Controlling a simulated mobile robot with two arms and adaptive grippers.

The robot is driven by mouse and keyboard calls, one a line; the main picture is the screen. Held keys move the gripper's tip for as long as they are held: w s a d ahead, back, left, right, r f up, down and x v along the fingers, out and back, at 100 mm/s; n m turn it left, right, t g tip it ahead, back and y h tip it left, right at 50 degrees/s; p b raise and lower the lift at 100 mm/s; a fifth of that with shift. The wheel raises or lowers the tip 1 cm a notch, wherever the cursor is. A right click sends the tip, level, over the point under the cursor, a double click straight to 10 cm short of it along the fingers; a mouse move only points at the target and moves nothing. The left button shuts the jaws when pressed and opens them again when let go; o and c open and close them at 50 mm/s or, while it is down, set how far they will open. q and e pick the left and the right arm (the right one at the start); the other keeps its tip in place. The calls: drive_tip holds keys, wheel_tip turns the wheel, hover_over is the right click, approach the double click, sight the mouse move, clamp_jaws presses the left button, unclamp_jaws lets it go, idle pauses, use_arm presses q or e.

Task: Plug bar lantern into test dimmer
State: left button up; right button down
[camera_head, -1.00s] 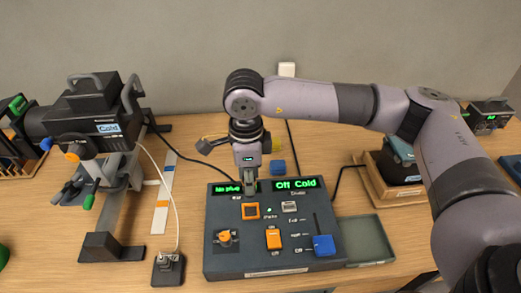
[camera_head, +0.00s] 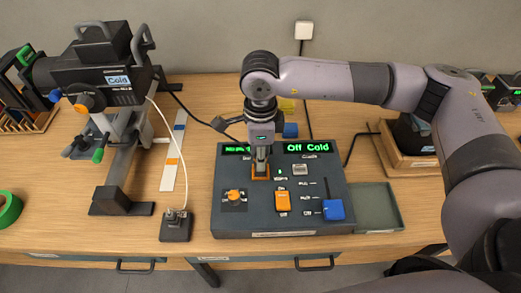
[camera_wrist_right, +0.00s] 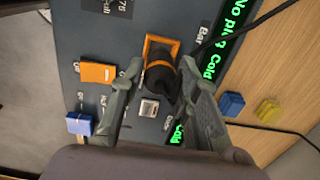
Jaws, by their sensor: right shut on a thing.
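The black bar lantern (camera_head: 98,75), with a "Cold" display, stands on a stand at the left. The dark test dimmer box (camera_head: 240,215) sits mid-table, its right display reading "Off Cold". My right gripper (camera_head: 261,160) points down at the dimmer's orange-framed socket (camera_head: 260,175). In the right wrist view its fingers (camera_wrist_right: 163,85) are shut on a black plug with an orange band (camera_wrist_right: 160,78), whose cable trails away. The plug is at the orange frame (camera_wrist_right: 160,45); I cannot tell how deep it sits. A display in that view reads "No plug Cold" (camera_wrist_right: 215,58). My left gripper is not in view.
The dimmer carries an orange rocker (camera_head: 283,201), an orange knob (camera_head: 235,195) and a blue fader (camera_head: 333,210). A grey tray (camera_head: 378,207) lies right of it. A small box with a white cable (camera_head: 176,226) stands left. A black cable crosses behind.

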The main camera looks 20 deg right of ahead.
drive_tip(key=shift+b, duration=0.4)
idle(0.8)
drive_tip(key=shift+f+b, duration=1.05)
drive_tip(key=shift+b, duration=0.75)
idle(1.2)
drive_tip(key=shift+s+f+b, duration=0.1)
drive_tip(key=shift+f+b, duration=0.05)
drive_tip(key=shift+b, duration=0.15)
drive_tip(key=shift+s+f, duration=0.1)
drive_tip(key=shift+s, duration=0.05)
idle(0.4)
drive_tip(key=c, duration=1.7)
unclamp_jaws()
drive_tip(key=o, duration=0.5)
drive_tip(key=shift+w, duration=0.2)
drive_tip(key=shift+o, duration=0.4)
drive_tip(key=shift+r, duration=0.2)
wheel_tip(320, 180, up, 12)
